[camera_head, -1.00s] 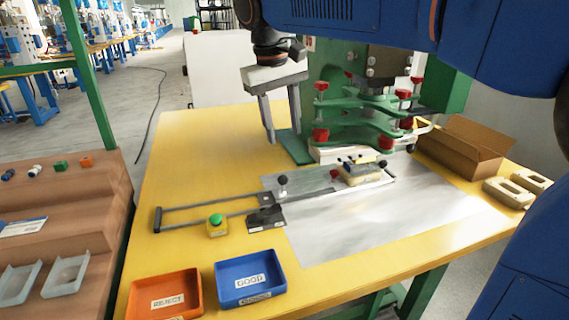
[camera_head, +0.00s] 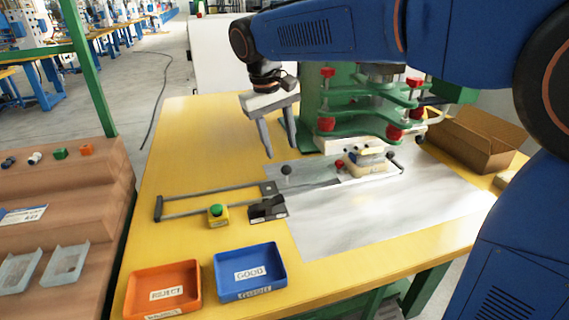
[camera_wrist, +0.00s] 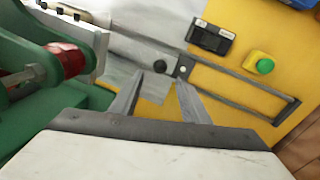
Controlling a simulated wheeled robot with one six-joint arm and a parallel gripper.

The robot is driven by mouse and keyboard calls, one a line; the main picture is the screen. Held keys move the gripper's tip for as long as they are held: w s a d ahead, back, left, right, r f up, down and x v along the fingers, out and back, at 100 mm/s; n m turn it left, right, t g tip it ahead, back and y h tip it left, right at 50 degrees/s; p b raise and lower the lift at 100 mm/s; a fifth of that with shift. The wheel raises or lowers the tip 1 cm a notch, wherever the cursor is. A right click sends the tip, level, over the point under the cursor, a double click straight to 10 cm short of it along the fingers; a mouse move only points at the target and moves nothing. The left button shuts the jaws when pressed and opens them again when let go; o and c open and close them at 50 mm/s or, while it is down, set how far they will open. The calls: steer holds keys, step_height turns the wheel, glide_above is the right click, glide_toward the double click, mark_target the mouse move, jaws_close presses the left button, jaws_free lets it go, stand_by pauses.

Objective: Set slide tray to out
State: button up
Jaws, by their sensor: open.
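The slide tray (camera_head: 362,170) carries a pale fixture with a part on it and sits at the right end of its rails, close to the green press (camera_head: 375,115). Its dark ball knob (camera_head: 286,171) stands upright left of the tray, and it also shows in the wrist view (camera_wrist: 160,66). The bare rails (camera_head: 205,192) run left to an end bar. My gripper (camera_head: 281,152) is open and empty, pointing down just above the knob. In the wrist view the knob appears between the fingertips (camera_wrist: 160,78); I cannot tell whether they touch it.
A green button on a yellow box (camera_head: 217,215) and a black block (camera_head: 267,208) stand in front of the rails. An orange REJECT bin (camera_head: 197,290) and a blue GOOD bin (camera_head: 281,270) lie at the front. A cardboard box (camera_head: 475,145) is at right. The left tabletop is clear.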

mark_target(284, 166)
steer(key=f, duration=0.4)
steer(key=d+f, duration=0.1)
steer(key=f, duration=0.2)
steer(key=shift+w+d, duration=0.1)
steer(key=shift+w, duration=0.15)
jaws_close()
